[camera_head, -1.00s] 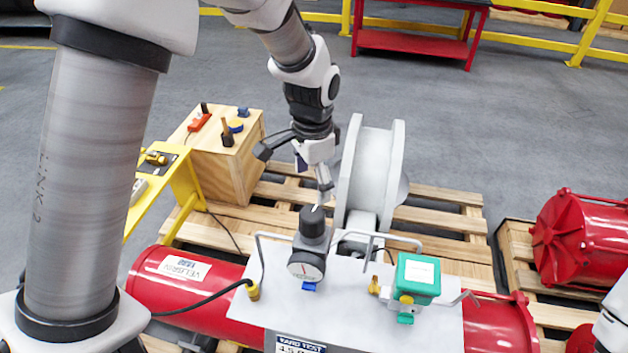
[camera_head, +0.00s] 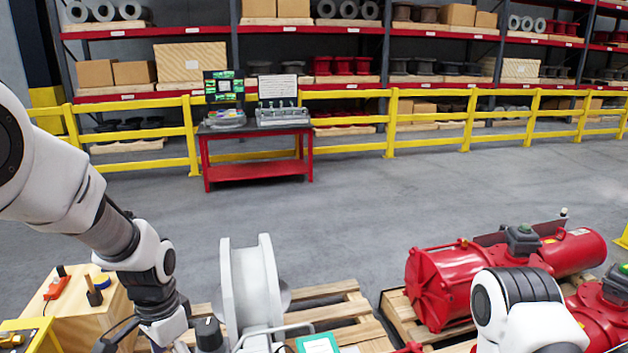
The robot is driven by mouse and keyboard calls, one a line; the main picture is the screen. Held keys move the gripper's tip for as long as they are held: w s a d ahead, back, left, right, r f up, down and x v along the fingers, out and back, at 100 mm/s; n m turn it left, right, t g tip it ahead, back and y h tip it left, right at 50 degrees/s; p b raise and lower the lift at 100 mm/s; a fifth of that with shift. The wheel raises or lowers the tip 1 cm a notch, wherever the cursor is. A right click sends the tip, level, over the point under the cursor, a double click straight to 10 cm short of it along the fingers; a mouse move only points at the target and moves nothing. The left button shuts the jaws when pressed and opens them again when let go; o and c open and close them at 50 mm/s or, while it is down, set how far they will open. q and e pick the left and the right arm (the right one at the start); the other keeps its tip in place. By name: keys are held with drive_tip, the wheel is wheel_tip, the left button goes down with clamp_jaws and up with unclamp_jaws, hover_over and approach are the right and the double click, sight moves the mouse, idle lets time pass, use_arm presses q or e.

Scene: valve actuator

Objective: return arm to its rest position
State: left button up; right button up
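My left arm (camera_head: 95,215) reaches in from the left and bends down to the lower edge of the head view. My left gripper (camera_head: 150,338) shows only in its upper part, with its fingertips cut off, so its opening cannot be judged. It is just left of the dark regulator knob (camera_head: 208,334). The white flanged body (camera_head: 255,290) stands right of it. A green box (camera_head: 319,345) is partly in view at the bottom edge. My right arm (camera_head: 520,310) shows at the bottom right; its gripper is out of view.
A wooden box (camera_head: 85,309) with small tools stands at the lower left. Red actuators (camera_head: 440,285) lie on pallets at the right. A red bench (camera_head: 255,170) stands by the yellow railing (camera_head: 390,125), with shelves behind. The grey floor between is clear.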

use_arm(q)
drive_tip(key=s+f+n+g+b, duration=0.2)
drive_tip(key=s+f+b, duration=0.1)
drive_tip(key=s+f, duration=1.25)
drive_tip(key=s+f+n+g+b, duration=0.2)
drive_tip(key=s+f+n+b, duration=0.1)
drive_tip(key=s+f, duration=1.3)
drive_tip(key=w+a+f+n+t, duration=0.1)
drive_tip(key=w+f+n+t, duration=0.1)
drive_tip(key=w, duration=0.7)
drive_tip(key=shift+f+t, duration=0.45)
drive_tip(key=shift+t, duration=0.75)
use_arm(e)
wheel_tip(320, 180, down, 6)
drive_tip(key=shift+w, duration=0.35)
